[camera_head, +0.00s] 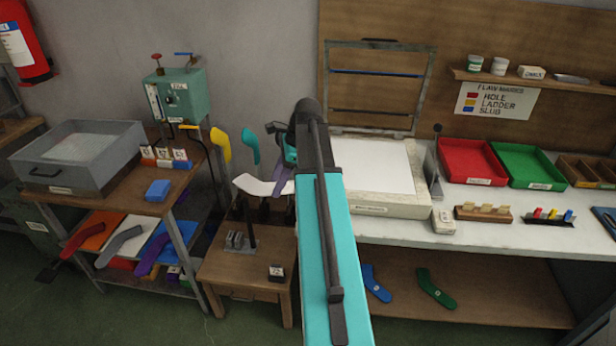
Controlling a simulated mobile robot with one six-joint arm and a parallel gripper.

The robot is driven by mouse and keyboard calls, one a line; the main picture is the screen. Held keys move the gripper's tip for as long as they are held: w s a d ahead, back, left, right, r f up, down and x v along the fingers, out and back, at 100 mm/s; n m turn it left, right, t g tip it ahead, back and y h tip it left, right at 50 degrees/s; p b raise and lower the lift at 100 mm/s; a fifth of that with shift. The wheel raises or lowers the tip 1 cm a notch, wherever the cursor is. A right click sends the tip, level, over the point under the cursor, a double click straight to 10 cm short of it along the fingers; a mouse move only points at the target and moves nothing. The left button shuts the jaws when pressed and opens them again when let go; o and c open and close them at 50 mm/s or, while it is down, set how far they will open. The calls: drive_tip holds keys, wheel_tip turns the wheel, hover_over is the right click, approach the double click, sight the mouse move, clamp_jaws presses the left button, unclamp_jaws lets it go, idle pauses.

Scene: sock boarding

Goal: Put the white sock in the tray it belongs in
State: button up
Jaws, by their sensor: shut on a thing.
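The white sock (262,186) is held out sideways above the small wooden stand, its toe end pointing left. My gripper (286,174) is at its right end, shut on it; my own arm hides part of the grip. A purple piece shows at the jaws, and I cannot tell what it is. The red tray (470,162) and the green tray (527,165) sit side by side on the bench at the right, both looking empty. Their front labels are too small to read.
A white panel (372,167) with a raised frame (378,88) lies between my arm and the trays. A sign (499,101) lists hole, ladder and slub by colour. Yellow (221,144) and teal (250,146) sock shapes are behind the stand (250,262). A grey bin (78,155) stands left.

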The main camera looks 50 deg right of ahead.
drive_tip(key=w+a+n+g, duration=0.2)
drive_tip(key=a+n, duration=0.3)
drive_tip(key=a, duration=0.7)
drive_tip(key=w+a+f+n+g, duration=0.1)
drive_tip(key=w+a+n, duration=0.3)
drive_tip(key=a, duration=0.8)
drive_tip(key=w+a+n+g, duration=0.2)
drive_tip(key=a+n, duration=0.4)
drive_tip(key=a, duration=0.6)
drive_tip(key=shift+w+f+n+g, duration=0.2)
drive_tip(key=shift+w+n+g, duration=0.1)
drive_tip(key=shift+w, duration=0.25)
drive_tip(key=shift+a, duration=0.15)
